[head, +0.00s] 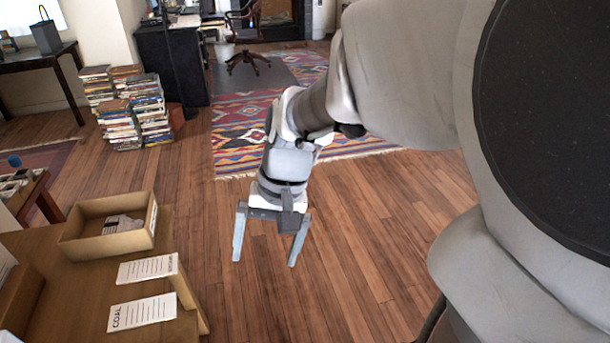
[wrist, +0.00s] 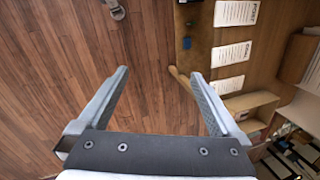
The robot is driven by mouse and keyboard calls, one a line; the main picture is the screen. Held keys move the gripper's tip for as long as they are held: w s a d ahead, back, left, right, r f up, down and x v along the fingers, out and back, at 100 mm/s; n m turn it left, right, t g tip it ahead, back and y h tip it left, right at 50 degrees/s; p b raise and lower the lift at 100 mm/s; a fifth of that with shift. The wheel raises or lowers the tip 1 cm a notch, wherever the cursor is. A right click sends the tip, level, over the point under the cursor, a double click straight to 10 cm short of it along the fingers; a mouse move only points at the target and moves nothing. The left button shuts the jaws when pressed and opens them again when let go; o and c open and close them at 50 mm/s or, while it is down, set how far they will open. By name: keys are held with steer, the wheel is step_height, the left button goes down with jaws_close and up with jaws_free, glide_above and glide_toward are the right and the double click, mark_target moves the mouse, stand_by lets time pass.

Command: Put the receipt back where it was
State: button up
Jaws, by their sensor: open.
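Paper slips lie flat on a wooden table, and I cannot tell which is the receipt. In the head view one slip reads COAL (head: 142,312), and another slip (head: 147,268) lies behind it, its heading too small to read. The wrist view shows the COAL slip (wrist: 231,53) between that slip (wrist: 227,84) and a third slip (wrist: 237,12). My gripper (head: 264,262) is open and empty, pointing down over the floor to the right of the table.
An open cardboard box (head: 112,246) on the table holds a grey item (head: 123,225). The wooden table (head: 80,285) ends at the right, with bare floor (head: 350,230) beyond. Stacked books (head: 122,115) and a patterned rug (head: 235,130) are farther back.

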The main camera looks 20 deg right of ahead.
steer(key=s+d+r+n+t+h, duration=0.2)
steer(key=s+r+t, duration=0.3)
steer(key=r, duration=0.3)
steer(key=shift+s+d+r+n+t+h, duration=0.15)
steer(key=shift+s+d+n+t+h, duration=0.2)
steer(key=shift+s+d+n, duration=0.5)
steer(key=shift+w, duration=0.15)
step_height(320, 180, up, 21)
steer(key=p, duration=2)
steer(key=shift+p, duration=0.35)
